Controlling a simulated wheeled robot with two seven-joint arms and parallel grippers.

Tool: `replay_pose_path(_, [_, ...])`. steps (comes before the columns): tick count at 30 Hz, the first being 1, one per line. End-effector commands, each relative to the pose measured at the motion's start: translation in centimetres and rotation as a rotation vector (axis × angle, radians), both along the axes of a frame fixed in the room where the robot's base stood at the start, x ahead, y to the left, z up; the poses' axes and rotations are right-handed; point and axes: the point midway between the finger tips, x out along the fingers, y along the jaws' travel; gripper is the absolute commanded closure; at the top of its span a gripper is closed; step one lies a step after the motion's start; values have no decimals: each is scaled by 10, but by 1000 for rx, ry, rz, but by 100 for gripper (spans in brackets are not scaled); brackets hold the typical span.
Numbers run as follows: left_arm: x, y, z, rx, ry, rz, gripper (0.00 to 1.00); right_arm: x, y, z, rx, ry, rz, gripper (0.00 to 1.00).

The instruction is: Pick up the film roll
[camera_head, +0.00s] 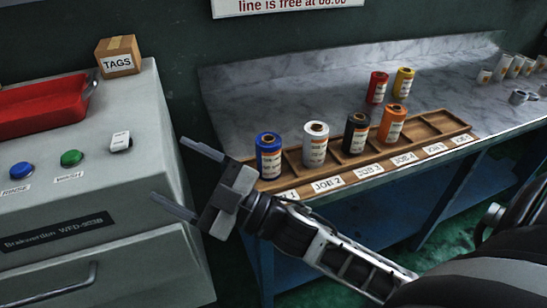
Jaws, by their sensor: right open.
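Several film rolls show on the bench. A blue roll (268,158), a white roll (315,148), a black roll (356,136) and an orange roll (391,126) stand upright in a row in a wooden tray (439,123) with job labels on its front. A red roll (376,89) and a yellow roll (403,84) stand upright behind the tray. My right gripper (168,168) is open and empty, left of the blue roll and apart from it, with its fingers pointing left towards the grey cabinet. My left gripper is not in view.
The grey cabinet (150,190) at left carries a red tray (42,106), a TAGS box (118,57), a blue button (21,170) and a green button (72,158). White cups (501,67) stand at the bench's far right. The marble top (290,100) behind the tray is clear at left.

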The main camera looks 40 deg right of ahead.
Motion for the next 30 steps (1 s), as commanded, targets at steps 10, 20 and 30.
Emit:
replay_pose_path(10, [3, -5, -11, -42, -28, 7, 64, -57, 18, 12, -1215, -850, 826, 25])
replay_pose_path(20, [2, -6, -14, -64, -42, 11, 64, 1, -165, 31, -2258, -303, 752, 25])
replay_pose_path(30, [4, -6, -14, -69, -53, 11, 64, 18, -195, 7, -2354, -157, 697, 25])
